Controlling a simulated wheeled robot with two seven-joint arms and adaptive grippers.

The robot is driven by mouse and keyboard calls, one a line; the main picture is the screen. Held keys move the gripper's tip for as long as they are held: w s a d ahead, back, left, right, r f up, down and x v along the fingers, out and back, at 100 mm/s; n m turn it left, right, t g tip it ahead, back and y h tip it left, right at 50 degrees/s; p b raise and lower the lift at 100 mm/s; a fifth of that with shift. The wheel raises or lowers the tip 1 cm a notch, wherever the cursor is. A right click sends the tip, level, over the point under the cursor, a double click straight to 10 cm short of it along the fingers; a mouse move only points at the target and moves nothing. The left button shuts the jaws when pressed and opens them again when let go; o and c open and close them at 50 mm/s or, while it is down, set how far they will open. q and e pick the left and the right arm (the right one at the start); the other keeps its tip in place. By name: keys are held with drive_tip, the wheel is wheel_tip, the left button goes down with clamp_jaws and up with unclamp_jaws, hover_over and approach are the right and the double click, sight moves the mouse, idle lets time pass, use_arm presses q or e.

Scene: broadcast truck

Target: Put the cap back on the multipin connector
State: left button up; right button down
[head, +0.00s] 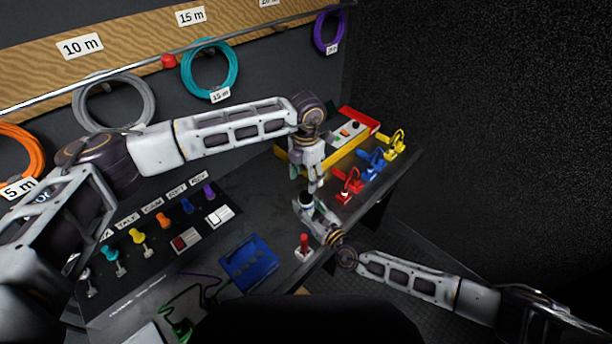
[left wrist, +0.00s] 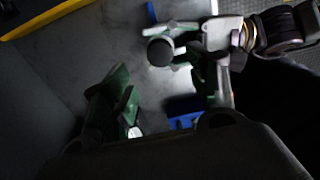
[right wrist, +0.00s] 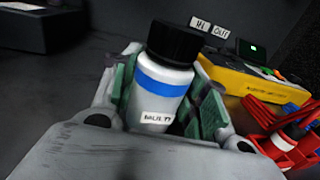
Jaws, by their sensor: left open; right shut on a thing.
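The multipin connector (right wrist: 158,98) is a white cylinder with a blue band and a label reading "MULTI". A black ribbed top, which looks like the cap (right wrist: 174,42), sits on its upper end in the right wrist view. My right gripper (head: 312,208) is shut around the white body, its green pads on both sides, and holds it upright. In the left wrist view, the round black top (left wrist: 160,52) shows from above. My left gripper (head: 309,184) points down just above it, open and empty. I cannot tell whether the top is fully seated.
Red (head: 349,187), blue (head: 372,162) and yellow (head: 396,145) clamp-like pieces stand along the desk's right edge, beside a yellow box (head: 350,153). A red-topped stick (head: 304,243) and a blue pad (head: 248,262) are nearer. A row of coloured knobs lies left.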

sight(306, 195)
use_arm(q)
drive_tip(key=shift+f, duration=0.15)
idle(0.3)
drive_tip(key=shift+f, duration=3.9)
drive_tip(key=shift+c, duration=0.3)
drive_tip(key=c, duration=1)
drive_tip(key=shift+c, duration=0.3)
drive_tip(key=o, duration=1.2)
drive_tip(key=shift+r, duration=0.15)
drive_tip(key=shift+r, duration=5.9)
